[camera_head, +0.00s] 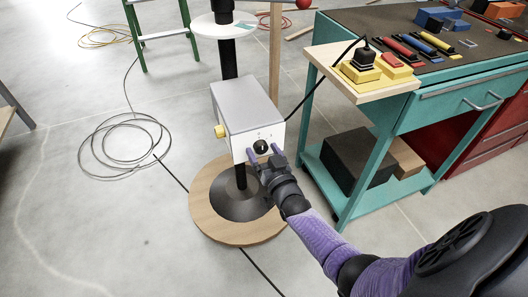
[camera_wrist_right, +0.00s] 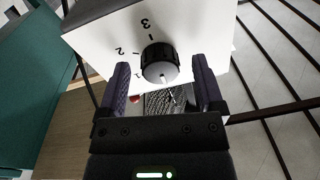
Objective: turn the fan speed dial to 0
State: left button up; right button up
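The fan speed dial (camera_head: 261,147) is a round black knob on the white front face of a grey-topped box (camera_head: 245,100) on the fan's black post. In the right wrist view the dial (camera_wrist_right: 160,62) shows close up, with the marks 3, 2 and 1 around it. The 0 mark and the dial's setting cannot be made out. My right gripper (camera_head: 265,153) is open, with one purple finger on each side of the dial. In the wrist view, gaps seem to show between the fingers (camera_wrist_right: 161,80) and the dial; contact is unclear. My left gripper is out of view.
A yellow knob (camera_head: 220,131) sticks out of the box's left side. The post stands on a round wooden base (camera_head: 215,220). A teal workbench (camera_head: 440,105) with a wooden side shelf (camera_head: 335,62) stands close on the right. Coiled cable (camera_head: 125,145) lies on the floor at left.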

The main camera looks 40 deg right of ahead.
jog(key=shift+s+a+p, duration=0.1)
jog(key=shift+s+p, duration=0.2)
jog(key=shift+s, duration=0.05)
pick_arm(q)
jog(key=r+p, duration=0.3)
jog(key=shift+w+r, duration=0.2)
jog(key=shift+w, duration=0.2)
pick_arm(e)
jog(key=v, duration=0.9)
jog(key=shift+s+f, duration=0.1)
jog(key=shift+s, duration=0.05)
